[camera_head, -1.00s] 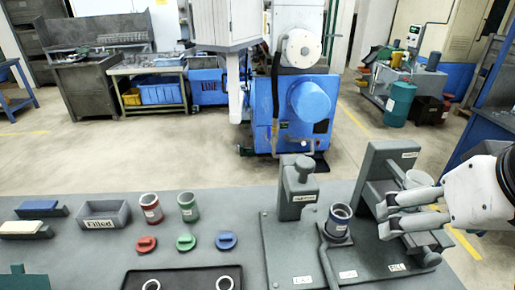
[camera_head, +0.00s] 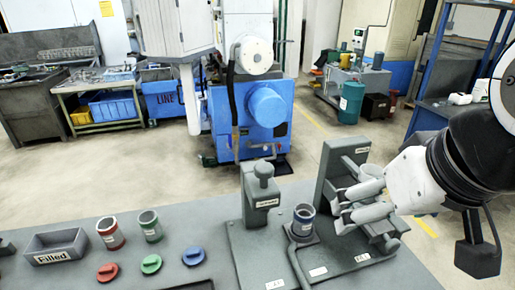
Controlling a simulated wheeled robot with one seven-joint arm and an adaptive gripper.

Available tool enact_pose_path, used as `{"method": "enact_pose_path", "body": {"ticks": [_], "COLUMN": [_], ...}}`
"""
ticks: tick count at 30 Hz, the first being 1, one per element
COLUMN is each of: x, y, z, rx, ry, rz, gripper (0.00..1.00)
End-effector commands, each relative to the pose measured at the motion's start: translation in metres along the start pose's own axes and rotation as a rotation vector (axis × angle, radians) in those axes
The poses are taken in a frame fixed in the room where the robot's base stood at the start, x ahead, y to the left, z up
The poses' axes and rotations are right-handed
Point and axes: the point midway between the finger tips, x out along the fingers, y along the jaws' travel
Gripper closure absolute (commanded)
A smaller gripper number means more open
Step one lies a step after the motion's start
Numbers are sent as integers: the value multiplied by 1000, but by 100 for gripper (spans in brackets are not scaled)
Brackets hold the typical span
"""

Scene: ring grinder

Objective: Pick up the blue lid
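The blue lid (camera_head: 194,257) lies flat on the grey table, at the right end of a row with the green lid (camera_head: 151,264) and the red lid (camera_head: 108,272). My gripper (camera_head: 340,209) is at the right, over the grey fixture, well to the right of the blue lid. Its two pale fingers point left, with a gap between them and nothing visible in it. A blue-rimmed jar (camera_head: 302,222) stands upright in the fixture's holder, just left of the fingertips.
Behind the lids stand a red jar (camera_head: 110,232), a green jar (camera_head: 150,226) and a grey bin marked "Filled" (camera_head: 57,246). A grey post (camera_head: 261,196) rises from the fixture between the lids and my gripper. A pale cup (camera_head: 370,180) is partly hidden behind my gripper.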

Motion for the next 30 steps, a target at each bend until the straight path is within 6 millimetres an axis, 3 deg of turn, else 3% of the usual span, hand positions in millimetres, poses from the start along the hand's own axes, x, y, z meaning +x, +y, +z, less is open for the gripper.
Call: {"method": "enact_pose_path", "body": {"ticks": [3, 6, 11, 20, 30], "x": [0, 1, 12, 62, 138], "y": [0, -1, -11, -60, -128], "z": [0, -1, -14, -63, -105], "rx": [0, 4, 61, 334, 668], "ry": [0, -2, -31, -169, -361], "rz": [0, -3, -37, -146, -187], "gripper": [11, 25, 25, 25, 25]}}
